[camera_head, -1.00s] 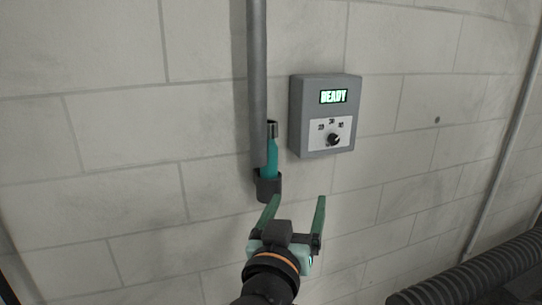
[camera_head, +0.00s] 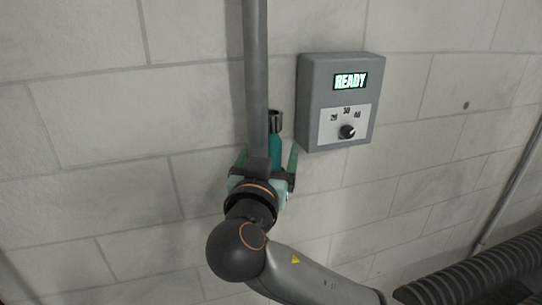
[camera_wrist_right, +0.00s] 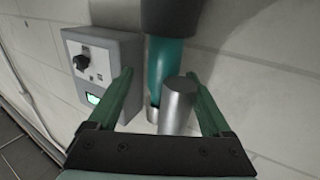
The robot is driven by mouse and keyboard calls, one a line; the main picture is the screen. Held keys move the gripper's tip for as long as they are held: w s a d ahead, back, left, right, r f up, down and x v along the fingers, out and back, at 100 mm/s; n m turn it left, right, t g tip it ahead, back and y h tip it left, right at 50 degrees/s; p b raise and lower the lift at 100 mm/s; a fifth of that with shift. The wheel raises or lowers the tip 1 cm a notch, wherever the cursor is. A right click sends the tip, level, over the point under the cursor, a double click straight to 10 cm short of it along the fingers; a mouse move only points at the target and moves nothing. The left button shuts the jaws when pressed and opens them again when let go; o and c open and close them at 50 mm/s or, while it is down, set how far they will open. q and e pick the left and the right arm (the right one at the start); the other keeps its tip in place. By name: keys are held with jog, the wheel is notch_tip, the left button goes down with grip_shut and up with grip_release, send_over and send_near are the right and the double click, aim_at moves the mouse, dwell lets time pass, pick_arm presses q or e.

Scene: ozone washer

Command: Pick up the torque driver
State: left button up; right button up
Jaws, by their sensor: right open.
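The torque driver (camera_head: 276,145) is a teal, upright tool with a dark and silver upper end, close to the wall beside the grey pipe. In the right wrist view, which is upside down, its teal body (camera_wrist_right: 167,65) rises out of a dark holder (camera_wrist_right: 185,15). My right gripper (camera_head: 267,152) is open in front of the driver, with one green finger on each side of it in the picture. In the wrist view the driver and a grey cylinder end (camera_wrist_right: 180,105) show between the fingers; contact cannot be told. The left gripper is out of view.
The grey vertical pipe (camera_head: 255,70) runs close to the driver and partly hides it. A grey control box (camera_head: 340,100) with a green READY display and a knob is on the wall at right. A black ribbed hose (camera_head: 480,270) lies lower right.

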jog(key=w, duration=0.1)
jog(key=w+p, duration=0.1)
jog(key=w, duration=0.2)
jog(key=shift+w+d+f+p, duration=0.1)
jog(key=shift+w+d+p, duration=0.15)
jog(key=shift+w+p, duration=0.1)
jog(key=shift+w+f, duration=0.1)
jog(key=shift+w, duration=0.1)
jog(key=shift+c, duration=0.2)
grip_shut()
